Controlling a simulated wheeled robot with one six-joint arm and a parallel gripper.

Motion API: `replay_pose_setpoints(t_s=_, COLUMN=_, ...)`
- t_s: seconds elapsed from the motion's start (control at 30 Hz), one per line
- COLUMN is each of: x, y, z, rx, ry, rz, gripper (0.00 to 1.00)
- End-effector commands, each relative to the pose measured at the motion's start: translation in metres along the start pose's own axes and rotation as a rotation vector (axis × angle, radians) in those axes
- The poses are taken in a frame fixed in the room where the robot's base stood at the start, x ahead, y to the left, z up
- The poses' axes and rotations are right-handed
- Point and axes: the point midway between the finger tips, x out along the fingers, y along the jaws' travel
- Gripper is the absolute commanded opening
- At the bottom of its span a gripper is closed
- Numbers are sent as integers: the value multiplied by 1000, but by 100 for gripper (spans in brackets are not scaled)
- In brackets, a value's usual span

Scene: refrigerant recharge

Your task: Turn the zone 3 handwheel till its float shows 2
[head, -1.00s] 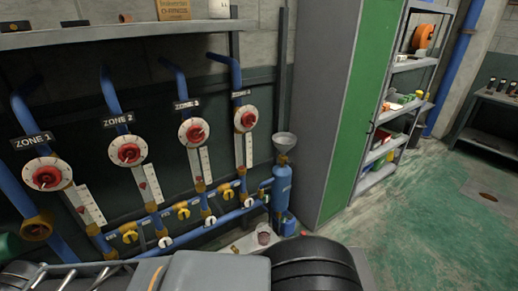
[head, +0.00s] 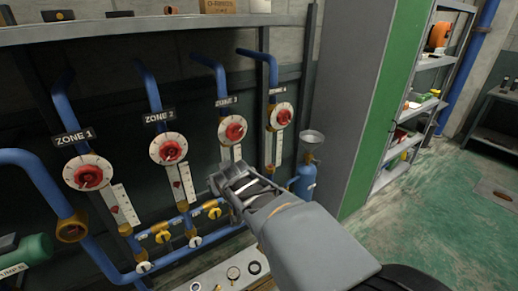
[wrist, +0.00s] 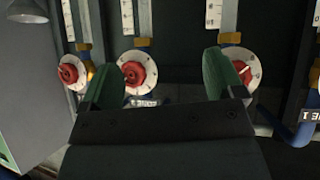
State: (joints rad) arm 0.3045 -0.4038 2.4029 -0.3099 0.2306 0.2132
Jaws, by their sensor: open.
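The zone 3 handwheel (head: 232,130) is a red knob on a white dial, third from the left on the pipe panel. In the wrist view the handwheel (wrist: 137,73) appears between my fingers, nearer the left one. Its white scale (head: 236,153) shows only at the top in the head view; my gripper hides the lower part, and I cannot read its float. My gripper (head: 226,174) is open and empty, below the zone 3 dial in the head view. In the wrist view my gripper (wrist: 159,65) has its green fingers spread, apart from the handwheel.
Similar handwheels flank it: zone 2 (head: 170,151) on the left and zone 4 (head: 284,117) on the right; zone 1 (head: 88,176) is farther left. Yellow valves (head: 162,233) line the lower pipes. A blue cylinder (head: 304,181) under a funnel (head: 312,138) stands at right.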

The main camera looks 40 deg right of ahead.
Motion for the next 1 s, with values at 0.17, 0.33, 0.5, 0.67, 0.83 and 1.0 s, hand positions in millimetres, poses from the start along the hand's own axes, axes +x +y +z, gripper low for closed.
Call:
replay_pose_setpoints(t_s=0.17, x=41, y=59, z=-42, rx=39, ry=294, rz=30, gripper=94)
replay_pose_setpoints(t_s=0.33, x=55, y=94, z=-61, rx=44, ry=496, rz=-44, gripper=94)
replay_pose_setpoints(t_s=0.5, x=58, y=111, z=-63, rx=50, ry=606, rz=-135, gripper=94)
replay_pose_setpoints(t_s=0.67, x=60, y=116, z=-63, rx=54, ry=649, rz=-189, gripper=94)
replay_pose_setpoints(t_s=0.83, x=67, y=114, z=-69, rx=54, ry=659, rz=-204, gripper=94)
replay_pose_setpoints(t_s=1.0, x=81, y=110, z=-80, rx=53, ry=659, rz=-204, gripper=94)
